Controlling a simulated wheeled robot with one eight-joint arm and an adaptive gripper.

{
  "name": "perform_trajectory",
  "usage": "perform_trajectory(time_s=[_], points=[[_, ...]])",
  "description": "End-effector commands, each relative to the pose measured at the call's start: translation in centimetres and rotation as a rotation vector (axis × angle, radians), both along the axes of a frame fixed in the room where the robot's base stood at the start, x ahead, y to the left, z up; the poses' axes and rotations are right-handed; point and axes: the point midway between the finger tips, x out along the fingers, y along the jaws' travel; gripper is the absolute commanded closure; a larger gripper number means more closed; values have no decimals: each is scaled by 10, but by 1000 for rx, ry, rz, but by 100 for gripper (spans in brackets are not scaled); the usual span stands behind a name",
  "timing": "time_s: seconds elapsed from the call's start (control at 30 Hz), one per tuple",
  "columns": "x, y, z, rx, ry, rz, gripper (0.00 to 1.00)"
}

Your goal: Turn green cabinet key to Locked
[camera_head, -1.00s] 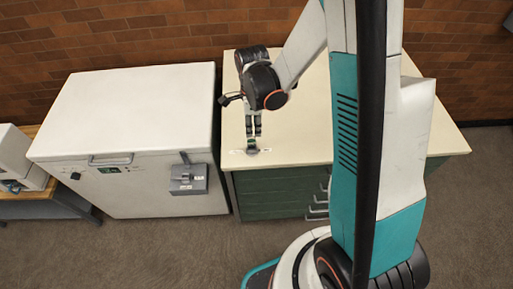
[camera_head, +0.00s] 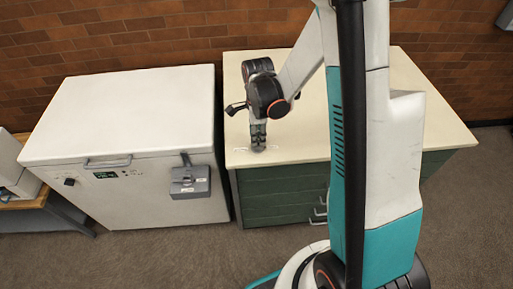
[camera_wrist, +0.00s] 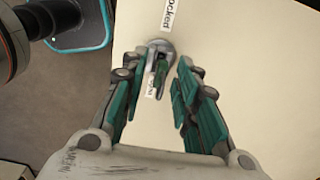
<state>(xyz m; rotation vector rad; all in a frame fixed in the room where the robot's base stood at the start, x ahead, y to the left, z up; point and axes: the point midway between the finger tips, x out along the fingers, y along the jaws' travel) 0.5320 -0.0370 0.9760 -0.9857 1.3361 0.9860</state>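The green cabinet (camera_head: 280,195) has a cream top. A round metal lock plate (camera_wrist: 165,46) sits on that top near its front left edge, with a key with a green part (camera_wrist: 160,68) standing in it. A white label (camera_wrist: 168,15) reading "...ocked" lies beyond the lock in the wrist view; its start is cut off. A second label (camera_wrist: 150,89) on the near side is partly hidden. My gripper (camera_wrist: 160,70) is open, with one finger on each side of the key and gaps visible. In the head view my gripper (camera_head: 258,140) points down over the lock.
A white chest freezer (camera_head: 125,120) stands left of the cabinet, with a grey box (camera_head: 190,182) on its front. A wooden table (camera_head: 25,200) with a white device is at the far left. A brick wall runs behind. The cabinet top right of my gripper is clear.

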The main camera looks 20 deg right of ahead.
Motion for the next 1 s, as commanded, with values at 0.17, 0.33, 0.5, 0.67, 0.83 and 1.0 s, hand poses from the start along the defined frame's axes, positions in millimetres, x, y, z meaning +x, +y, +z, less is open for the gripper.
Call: perform_trajectory(time_s=[0.17, 0.33, 0.5, 0.67, 0.83, 1.0], points=[[0, 0, 0, 0, 0, 0, 76], [0, 0, 0, 0, 0, 0, 100], [0, 0, 0, 0, 0, -6, 100], [0, 0, -1, 0, 0, -137, 100], [0, -1, -1, 0, -1, -357, 100], [0, -1, -1, 0, -1, -541, 100]])
